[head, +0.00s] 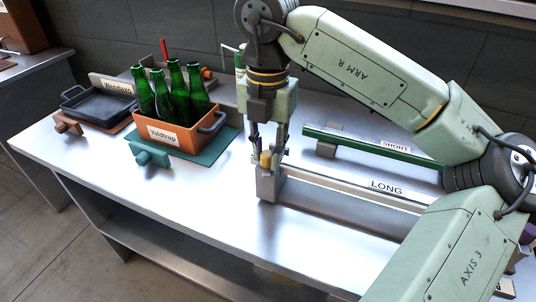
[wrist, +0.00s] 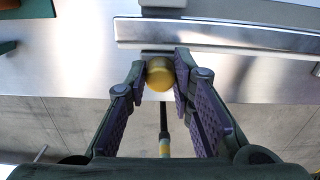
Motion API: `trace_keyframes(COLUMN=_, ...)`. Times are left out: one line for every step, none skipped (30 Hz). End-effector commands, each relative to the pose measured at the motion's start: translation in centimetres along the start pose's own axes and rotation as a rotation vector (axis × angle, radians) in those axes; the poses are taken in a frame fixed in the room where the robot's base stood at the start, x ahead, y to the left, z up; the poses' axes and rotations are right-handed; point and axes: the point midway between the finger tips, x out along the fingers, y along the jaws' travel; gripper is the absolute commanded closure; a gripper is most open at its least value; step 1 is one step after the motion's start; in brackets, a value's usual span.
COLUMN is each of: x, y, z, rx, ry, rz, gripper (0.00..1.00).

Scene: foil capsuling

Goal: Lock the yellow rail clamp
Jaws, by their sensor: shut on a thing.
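The yellow rail clamp (head: 265,159) is a small yellow knob on the grey block at the left end of the rail labelled LONG (head: 345,186). In the wrist view it is a round yellow ball (wrist: 160,73). My gripper (head: 268,150) points down over it, and its fingers, also in the wrist view (wrist: 161,72), are shut on the knob, one on each side. The fingers partly hide the knob in the head view. I cannot tell whether the clamp is locked.
A green rail labelled SHORT (head: 370,143) lies behind the long one. An orange crate (head: 166,132) with several green bottles stands on a teal mat to the left. A dark tray (head: 98,106) is farther left. The table front (head: 190,185) is clear.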

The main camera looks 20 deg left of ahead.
Motion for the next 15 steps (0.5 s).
trace_keyframes(x=0.28, y=0.02, z=0.05, rx=-0.041, ry=-0.003, rz=0.0, gripper=1.0)
trace_keyframes(x=0.27, y=0.03, z=0.05, rx=-0.069, ry=-0.004, rz=0.0, gripper=1.0)
trace_keyframes(x=0.26, y=0.04, z=0.05, rx=-0.108, ry=-0.003, rz=0.0, gripper=1.0)
trace_keyframes(x=0.25, y=0.04, z=0.04, rx=-0.137, ry=-0.003, rz=-0.001, gripper=1.0)
trace_keyframes(x=0.23, y=0.05, z=0.03, rx=-0.166, ry=-0.003, rz=-0.001, gripper=1.0)
trace_keyframes(x=0.21, y=0.05, z=0.03, rx=-0.203, ry=-0.003, rz=-0.001, gripper=1.0)
trace_keyframes(x=0.2, y=0.06, z=0.04, rx=-0.231, ry=-0.003, rz=-0.001, gripper=1.0)
trace_keyframes(x=0.19, y=0.06, z=0.05, rx=-0.26, ry=-0.002, rz=-0.001, gripper=1.0)
trace_keyframes(x=0.18, y=0.07, z=0.05, rx=-0.297, ry=-0.003, rz=-0.001, gripper=1.0)
trace_keyframes(x=0.16, y=0.08, z=0.05, rx=-0.326, ry=-0.003, rz=-0.001, gripper=1.0)
trace_keyframes(x=0.15, y=0.09, z=0.04, rx=-0.354, ry=-0.003, rz=-0.001, gripper=1.0)
trace_keyframes(x=0.14, y=0.1, z=0.02, rx=-0.393, ry=-0.002, rz=-0.001, gripper=1.0)
trace_keyframes(x=0.13, y=0.11, z=0.01, rx=-0.422, ry=-0.002, rz=-0.001, gripper=1.0)
trace_keyframes(x=0.13, y=0.12, z=0.01, rx=-0.45, ry=-0.002, rz=0.0, gripper=1.0)
trace_keyframes(x=0.12, y=0.13, z=0.0, rx=-0.489, ry=-0.002, rz=0.0, gripper=1.0)
